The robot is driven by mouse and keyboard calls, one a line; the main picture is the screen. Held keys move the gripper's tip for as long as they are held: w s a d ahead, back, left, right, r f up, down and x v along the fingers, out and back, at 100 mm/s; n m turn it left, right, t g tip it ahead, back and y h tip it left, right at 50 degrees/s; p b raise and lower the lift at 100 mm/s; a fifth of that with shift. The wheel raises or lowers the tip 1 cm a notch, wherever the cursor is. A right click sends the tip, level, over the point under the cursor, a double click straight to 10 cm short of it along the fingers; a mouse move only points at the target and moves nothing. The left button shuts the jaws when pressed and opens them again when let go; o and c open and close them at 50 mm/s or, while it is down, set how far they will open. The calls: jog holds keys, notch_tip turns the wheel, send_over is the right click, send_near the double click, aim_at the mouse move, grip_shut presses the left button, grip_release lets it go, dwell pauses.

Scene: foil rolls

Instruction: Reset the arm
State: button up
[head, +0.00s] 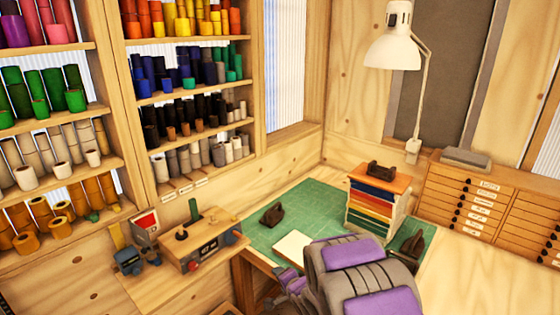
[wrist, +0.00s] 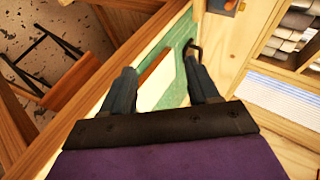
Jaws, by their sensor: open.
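My arm, grey with purple panels, rises at the bottom middle of the head view and is bent. My gripper (wrist: 160,75) shows in the wrist view with its two dark fingers apart and nothing between them. Beyond the fingers lie the green mat (wrist: 178,62) and a pale sheet on it. In the head view the sheet (head: 291,246) lies beside my arm, on the green mat (head: 310,203). The gripper's fingers are mostly hidden in the head view.
Shelves of coloured foil rolls (head: 185,58) stand at the left. A small bench (head: 195,255) with tools is below them. A rack of coloured drawers (head: 376,205) stands on the mat, near my arm. A white lamp (head: 393,50) and wooden drawer cabinets (head: 470,200) are behind.

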jog(key=s+d+r+n+g+h+b, duration=0.2)
jog(key=s+d+r+h, duration=0.1)
jog(key=s+d, duration=0.45)
jog(key=s+d+r+n+g+h+b, duration=0.2)
jog(key=s+d+r, duration=0.1)
jog(key=s+d, duration=0.4)
jog(key=s+r+n+g+b, duration=0.1)
jog(key=s+n+g+b, duration=0.1)
jog(key=s, duration=1.4)
jog(key=s+a+r+n+g+b, duration=0.1)
jog(key=s+n+g, duration=0.3)
jog(key=s, duration=1.1)
jog(key=shift+s+a+r+g+b, duration=0.2)
jog(key=shift+s+r+g+b, duration=0.2)
jog(key=shift+r+g, duration=0.4)
